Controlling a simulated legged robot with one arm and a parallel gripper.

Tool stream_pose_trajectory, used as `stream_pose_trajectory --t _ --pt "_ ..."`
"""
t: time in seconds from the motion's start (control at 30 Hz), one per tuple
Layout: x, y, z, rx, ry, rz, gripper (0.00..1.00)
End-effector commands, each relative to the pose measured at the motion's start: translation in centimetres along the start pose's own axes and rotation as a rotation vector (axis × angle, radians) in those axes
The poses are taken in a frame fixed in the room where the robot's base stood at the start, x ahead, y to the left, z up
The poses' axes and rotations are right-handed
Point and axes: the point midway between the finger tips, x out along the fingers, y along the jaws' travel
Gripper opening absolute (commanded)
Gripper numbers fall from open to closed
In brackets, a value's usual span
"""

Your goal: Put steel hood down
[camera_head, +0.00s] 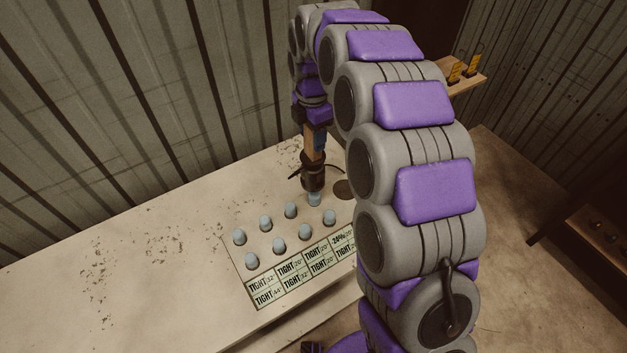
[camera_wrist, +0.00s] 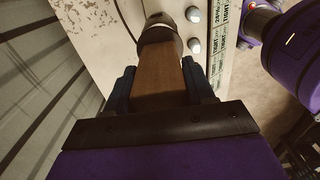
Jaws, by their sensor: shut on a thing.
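My gripper (camera_head: 316,137) points down over the bench and is shut on a brown block-like handle (camera_head: 313,148). A dark, round metal piece (camera_head: 313,178), seemingly the steel hood, is at the handle's lower end. It is upright, right above a pale blue-grey peg (camera_head: 314,199); I cannot tell whether they touch. In the wrist view, the handle (camera_wrist: 160,80) runs between both fingers of my gripper (camera_wrist: 160,88) to the round metal end (camera_wrist: 159,30), which hides what is under it.
Several pale pegs (camera_head: 291,210) stand in rows on the bench (camera_head: 120,262), beside a label panel (camera_head: 300,272) reading TIGHT with numbers. A dark disc (camera_head: 344,189) lies right of the metal piece. The bench's left part is clear. A corrugated wall (camera_head: 120,90) stands behind.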

Motion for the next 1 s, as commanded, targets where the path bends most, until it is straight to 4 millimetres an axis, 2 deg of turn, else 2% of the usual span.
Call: stream_pose_trajectory --t 0.3,0.53,0.7,1.0 --pt "5.2 -0.2 0.3 0.001 0.004 -0.005 0.00" --pt "7.1 0.0 0.1 0.001 0.001 -0.003 0.00" --pt "9.4 0.1 0.1 0.001 0.001 -0.002 0.00" --pt "9.7 0.0 0.2 0.001 0.002 0.000 0.00"
